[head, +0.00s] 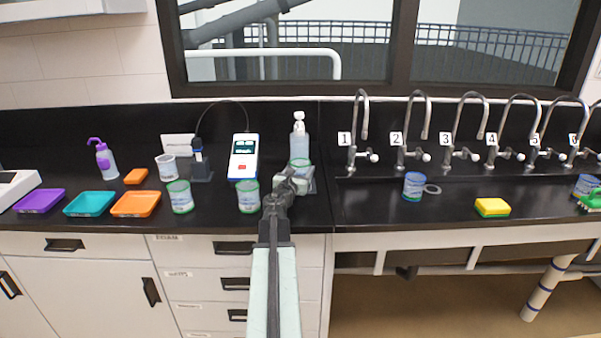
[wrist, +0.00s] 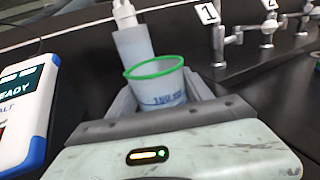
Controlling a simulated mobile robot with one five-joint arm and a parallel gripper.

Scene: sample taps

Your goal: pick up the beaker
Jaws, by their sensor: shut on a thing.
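A clear beaker with a green rim and blue markings (wrist: 158,90) stands between the fingers of my gripper (wrist: 160,100) in the wrist view. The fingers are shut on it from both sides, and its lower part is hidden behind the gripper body. In the head view my gripper (head: 291,183) reaches over the black counter, and the held beaker (head: 300,163) shows just beyond it, partly hidden. I cannot tell whether its base touches the counter. Two more green-rimmed beakers (head: 180,197) and (head: 248,196) stand to the left.
A white meter (head: 244,157) stands left of my gripper, and a white pump bottle (head: 299,138) just behind the held beaker. Purple, teal and orange trays (head: 136,204) lie farther left. Numbered taps line the right, with a blue-rimmed beaker (head: 413,187) and yellow sponge (head: 492,207).

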